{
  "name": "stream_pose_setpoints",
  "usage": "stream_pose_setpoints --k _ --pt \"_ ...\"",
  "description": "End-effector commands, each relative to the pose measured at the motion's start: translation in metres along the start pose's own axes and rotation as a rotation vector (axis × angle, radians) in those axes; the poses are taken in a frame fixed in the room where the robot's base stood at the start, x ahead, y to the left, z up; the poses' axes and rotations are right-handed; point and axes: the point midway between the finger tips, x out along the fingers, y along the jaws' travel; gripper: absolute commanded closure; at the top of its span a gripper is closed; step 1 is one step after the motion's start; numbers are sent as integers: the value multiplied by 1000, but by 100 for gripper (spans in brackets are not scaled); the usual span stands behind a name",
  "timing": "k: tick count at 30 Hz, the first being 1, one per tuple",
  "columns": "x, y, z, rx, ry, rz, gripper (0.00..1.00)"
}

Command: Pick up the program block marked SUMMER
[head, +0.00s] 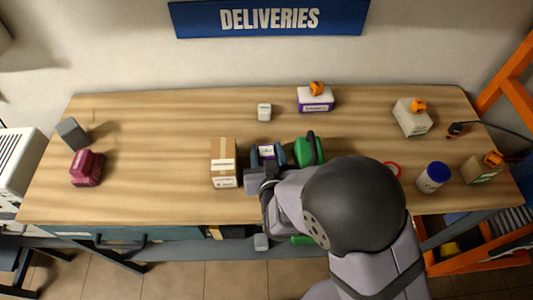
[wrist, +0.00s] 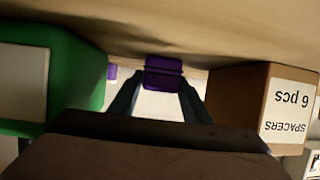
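A small block with a white face and purple parts (head: 267,152) stands on the table between the cardboard box and the green object. In the wrist view its purple part (wrist: 163,72) shows between my fingertips. Its marking is too small to read, so I cannot confirm SUMMER. My gripper (head: 267,155) reaches low over the table from the front, with its dark blue fingers apart, one on each side of this block. The fingers (wrist: 163,85) look close to its sides, but I cannot tell whether they touch it.
The cardboard box (head: 224,152), labelled SPACERS 6 pcs in the wrist view (wrist: 287,110), stands close left. A green object (head: 309,149) stands close right. Behind are a white cube (head: 264,112) and a purple-and-white box (head: 315,100).

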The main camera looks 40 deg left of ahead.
Motion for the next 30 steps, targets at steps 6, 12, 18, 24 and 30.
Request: stream_pose_setpoints --k 6,12,18,24,30 --pt "0 0 0 0 1 0 86" --pt "0 0 -1 0 1 0 86" --pt "-2 0 -6 1 2 0 86" --pt "-7 0 -19 2 4 0 86" --pt "-16 0 -39 2 4 0 86"
